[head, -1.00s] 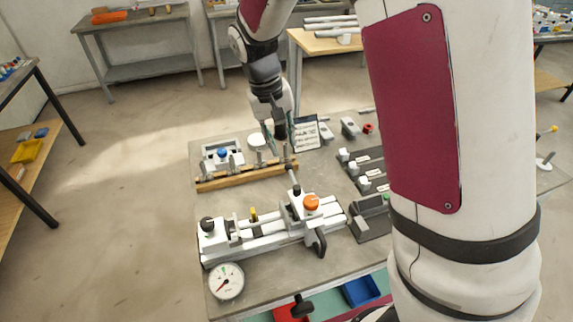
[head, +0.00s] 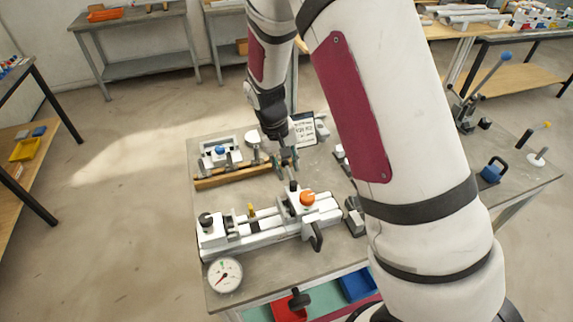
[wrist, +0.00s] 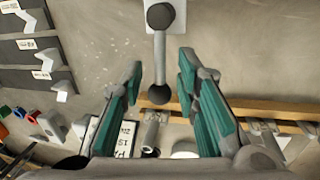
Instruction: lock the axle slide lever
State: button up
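The white axle slide jig (head: 265,232) lies across the front of the table, with an orange knob (head: 307,198) on its right part. A short grey lever (head: 293,184) stands up at the jig's rear, close to the orange knob. In the wrist view the lever (wrist: 160,60) runs from a dark pivot on a white plate to a black ball end (wrist: 159,94). My gripper (wrist: 160,66) is open, its teal-padded fingers on either side of the lever with gaps on both sides. In the head view my gripper (head: 288,162) points down just behind the jig.
A wooden rail (head: 232,176) with upright pins lies behind the jig. A round gauge (head: 225,275) sits at the front left. A sign (head: 304,130) stands behind my gripper. Dark labelled blocks (wrist: 35,50) lie at the wrist view's left.

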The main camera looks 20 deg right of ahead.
grip_shut()
jog(key=shift+d, duration=0.15)
jog(key=s+d+m+g+y+p, duration=0.1)
jog(key=s+d+m, duration=0.3)
jog(key=m, duration=1.3)
jog(key=shift+d+m+g+y, duration=0.3)
jog(key=shift+d+g+y, duration=0.2)
jog(key=shift+y, duration=0.1)
jog(key=shift+s, duration=0.3)
jog(key=shift+o, duration=0.3)
grip_release()
